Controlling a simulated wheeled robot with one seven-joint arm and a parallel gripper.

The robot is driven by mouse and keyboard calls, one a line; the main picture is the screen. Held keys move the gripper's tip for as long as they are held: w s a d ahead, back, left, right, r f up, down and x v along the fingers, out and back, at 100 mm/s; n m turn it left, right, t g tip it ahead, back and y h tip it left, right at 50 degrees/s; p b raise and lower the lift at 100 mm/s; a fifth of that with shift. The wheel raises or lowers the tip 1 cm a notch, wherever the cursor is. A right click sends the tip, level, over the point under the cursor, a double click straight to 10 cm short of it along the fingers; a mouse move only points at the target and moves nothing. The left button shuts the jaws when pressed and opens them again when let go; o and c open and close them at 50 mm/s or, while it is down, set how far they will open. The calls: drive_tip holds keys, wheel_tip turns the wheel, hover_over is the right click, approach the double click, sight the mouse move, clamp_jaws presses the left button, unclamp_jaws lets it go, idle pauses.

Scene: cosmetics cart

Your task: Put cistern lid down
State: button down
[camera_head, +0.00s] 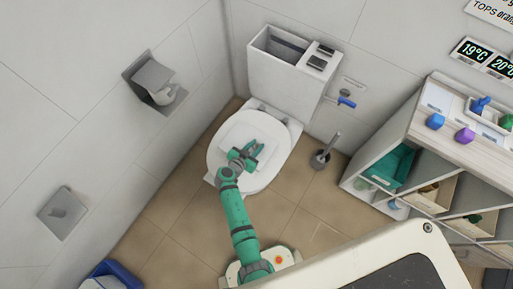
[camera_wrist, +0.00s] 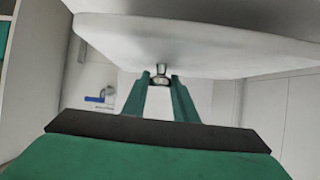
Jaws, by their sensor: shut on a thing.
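The white cistern lid (camera_head: 238,132) is a flat panel over the closed white toilet seat (camera_head: 272,176) in the head view. Whether it touches the seat I cannot tell. My gripper (camera_head: 254,152) is above it. In the wrist view my gripper (camera_wrist: 160,82) is shut on a small metal knob (camera_wrist: 161,70) beside a broad white surface (camera_wrist: 200,45), which fills the top of the picture. The cistern (camera_head: 285,75) stands behind the seat against the wall. Its top is open on the left and shows a dark inside.
A toilet brush (camera_head: 322,157) stands on the floor right of the toilet. A blue-handled valve (camera_head: 346,102) sticks out of the wall. A shelf cart (camera_head: 440,125) with small bottles stands at right. A paper holder (camera_head: 155,82) is on the left wall.

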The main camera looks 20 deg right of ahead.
drive_tip(key=shift+w+d, duration=0.15)
drive_tip(key=shift+w, duration=0.1)
wheel_tip(320, 180, down, 3)
drive_tip(key=shift+w+r, duration=0.1)
drive_tip(key=shift+f, duration=0.25)
drive_tip(key=c, duration=1.4)
unclamp_jaws()
drive_tip(key=shift+s+f, duration=0.1)
drive_tip(key=shift+s, duration=0.15)
